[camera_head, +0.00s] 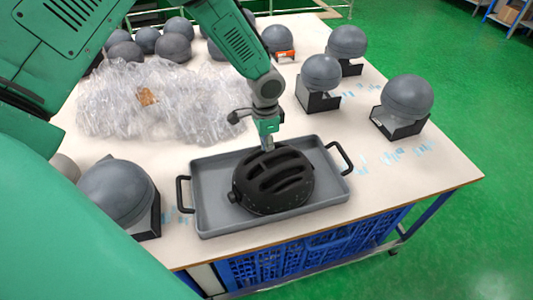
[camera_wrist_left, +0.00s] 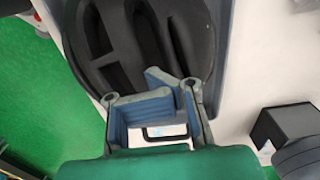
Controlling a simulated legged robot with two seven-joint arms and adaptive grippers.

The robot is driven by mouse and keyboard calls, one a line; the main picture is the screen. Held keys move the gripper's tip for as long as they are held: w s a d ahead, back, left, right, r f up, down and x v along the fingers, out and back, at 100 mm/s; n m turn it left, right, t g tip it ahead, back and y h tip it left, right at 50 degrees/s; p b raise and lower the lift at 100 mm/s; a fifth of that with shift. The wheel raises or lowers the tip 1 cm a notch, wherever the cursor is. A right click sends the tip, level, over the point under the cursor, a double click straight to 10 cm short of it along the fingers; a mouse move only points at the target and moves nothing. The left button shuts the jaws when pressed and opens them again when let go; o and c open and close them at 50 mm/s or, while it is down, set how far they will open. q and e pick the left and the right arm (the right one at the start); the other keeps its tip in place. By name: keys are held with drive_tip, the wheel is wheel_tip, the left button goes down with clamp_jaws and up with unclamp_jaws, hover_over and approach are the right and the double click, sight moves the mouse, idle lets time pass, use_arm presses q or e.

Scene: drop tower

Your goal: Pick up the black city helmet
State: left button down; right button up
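The black city helmet (camera_head: 272,182), with long vents in its shell, sits in a grey tray (camera_head: 215,218) that has a black handle at each end. My left gripper (camera_head: 267,143) reaches down from above to the far upper edge of the helmet. In the left wrist view the helmet (camera_wrist_left: 135,35) fills the top, just beyond the fingers of my left gripper (camera_wrist_left: 163,92). The fingers bend inward, with their tips near each other. Whether they hold part of the helmet is unclear. My right gripper is not in view.
A heap of clear plastic wrap (camera_head: 155,103) lies left of the tray. Grey head forms (camera_head: 407,98) on black stands line the right, and one (camera_head: 117,193) stands close at the left. More dark spheres are at the back. The table surface (camera_head: 420,170) is fairly clear at the right.

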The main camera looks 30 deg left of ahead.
use_arm(q)
wheel_tip(320, 180, up, 7)
drive_tip(key=shift+b, duration=0.35)
drive_tip(key=shift+c, duration=2.3)
unclamp_jaws()
